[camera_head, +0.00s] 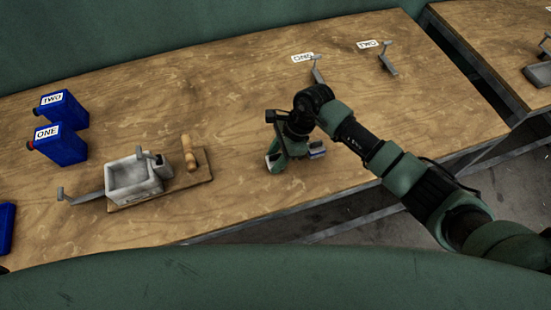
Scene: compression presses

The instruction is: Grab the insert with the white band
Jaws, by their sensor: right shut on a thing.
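My right gripper (288,160) reaches down to the front middle of the wooden table. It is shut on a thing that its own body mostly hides. A small grey metal piece (317,149) shows at its right side, apparently the held piece, but I cannot see a white band on it. Two grey metal pieces with upright ends lie at the back, one (317,72) by a white label marked ONE (302,57) and one (388,62) by a label marked TWO (374,44). No white band can be made out on either. My left gripper is out of view.
A grey box-shaped press (122,182) stands on a wooden board (170,192) with a wooden handle (188,155). Blue containers marked ONE (62,148) and TWO (66,108) stand at the left. The table (230,90) is clear between the press and the back pieces.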

